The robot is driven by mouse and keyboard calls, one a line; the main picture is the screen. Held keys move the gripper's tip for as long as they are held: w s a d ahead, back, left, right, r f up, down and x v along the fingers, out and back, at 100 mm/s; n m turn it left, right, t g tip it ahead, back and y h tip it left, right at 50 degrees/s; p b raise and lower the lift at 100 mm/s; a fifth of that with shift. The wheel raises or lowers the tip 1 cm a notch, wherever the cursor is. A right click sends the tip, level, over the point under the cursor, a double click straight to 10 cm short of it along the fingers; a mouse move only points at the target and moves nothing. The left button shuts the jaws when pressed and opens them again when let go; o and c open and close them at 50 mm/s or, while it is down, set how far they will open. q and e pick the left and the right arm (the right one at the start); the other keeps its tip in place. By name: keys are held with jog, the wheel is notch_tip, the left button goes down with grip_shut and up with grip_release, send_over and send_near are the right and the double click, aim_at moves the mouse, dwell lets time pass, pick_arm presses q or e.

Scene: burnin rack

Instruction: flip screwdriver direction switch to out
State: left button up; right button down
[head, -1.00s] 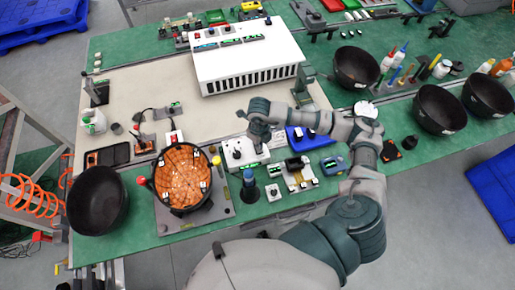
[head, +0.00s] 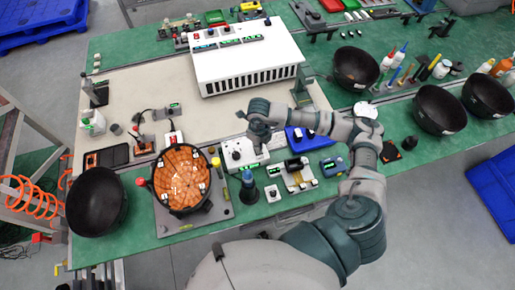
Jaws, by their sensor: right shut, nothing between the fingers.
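A white control box (head: 233,161) with small dark knobs sits near the front middle of the green bench. It may carry the direction switch, but the switch and its setting are too small to make out. My right gripper (head: 259,143) points down at the upper right part of this box, shut and empty, and hides part of its top. I cannot tell whether the fingertips touch it. A dark blue upright tool (head: 249,190), possibly the screwdriver, stands in front of the box. My left gripper is out of view.
A round dark pan (head: 183,208) with orange contents stands to the left on a grey plate. A blue block (head: 296,137), small devices (head: 296,177) and a white button box (head: 273,192) crowd the right side. A large white vented unit (head: 247,57) stands behind.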

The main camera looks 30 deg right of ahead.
jog(key=shift+d+f, duration=0.1)
jog(key=shift+d, duration=0.05)
jog(key=shift+f+b, duration=0.3)
jog(key=shift+f, duration=0.05)
jog(key=shift+f+b, duration=0.65)
jog(key=shift+f, duration=0.1)
dwell(0.5)
jog(key=shift+r+p, duration=0.65)
jog(key=shift+r, duration=0.25)
jog(key=shift+r+p, duration=1.55)
jog(key=shift+r, duration=1.15)
jog(key=shift+f, duration=0.1)
